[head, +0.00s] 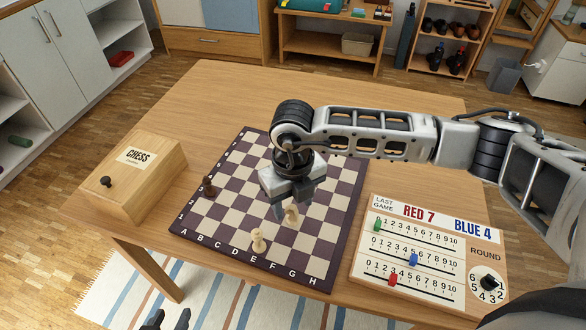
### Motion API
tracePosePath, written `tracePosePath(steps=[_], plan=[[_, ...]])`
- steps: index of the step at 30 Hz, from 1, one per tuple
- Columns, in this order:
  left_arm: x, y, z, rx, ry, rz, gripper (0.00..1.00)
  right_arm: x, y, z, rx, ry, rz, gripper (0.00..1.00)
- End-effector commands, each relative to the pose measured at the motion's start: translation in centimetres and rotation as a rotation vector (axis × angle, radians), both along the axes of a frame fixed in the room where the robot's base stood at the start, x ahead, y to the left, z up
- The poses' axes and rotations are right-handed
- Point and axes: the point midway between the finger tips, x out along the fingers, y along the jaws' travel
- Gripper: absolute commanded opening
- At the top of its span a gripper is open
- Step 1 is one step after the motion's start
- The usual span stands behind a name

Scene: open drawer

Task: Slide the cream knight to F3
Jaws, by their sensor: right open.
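The dark and cream chessboard (240,224) lies on the table, with letters A to H along its front edge. A cream piece that looks like the knight (292,214) stands around the F column, a couple of rows in from that edge. My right gripper (279,211) is pointed down, open, just beside and above it. Its fingers partly cover the view there, and I cannot tell whether they touch the piece. Another cream piece (258,240) stands near the front edge around E. My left gripper (167,321) is at the bottom edge, its two dark fingertips apart and empty, off the table.
A dark piece (208,187) stands at the board's left edge. A wooden chess box (150,182) with a dark knob is at the left. A score board (431,272) with colored sliders and a dial lies at the right. The table behind the board is clear.

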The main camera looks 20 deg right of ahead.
Motion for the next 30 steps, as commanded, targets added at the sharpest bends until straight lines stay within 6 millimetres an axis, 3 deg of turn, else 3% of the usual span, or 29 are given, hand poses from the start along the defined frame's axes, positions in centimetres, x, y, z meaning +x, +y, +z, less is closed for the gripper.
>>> tracePosePath(steps=[9,15,21,30], plan=[[0.2,-0.2,0.1,-0.014,-0.011,0.005,0.36,0.1,0.0,7.8,0.000,-0.005,0.001,0.50],[0.3,-0.3,0.0,-0.020,-0.013,0.008,0.36,0.1,0.0,10.9,0.001,-0.003,0.001,0.50],[0.3,-0.3,0.0,-0.021,-0.012,0.007,0.36,0.0,0.0,12.1,-0.001,0.000,0.001,0.50],[0.2,-0.3,0.0,-0.021,-0.012,0.007,0.36,0.0,0.0,12.2,-0.001,0.000,0.001,0.50]])
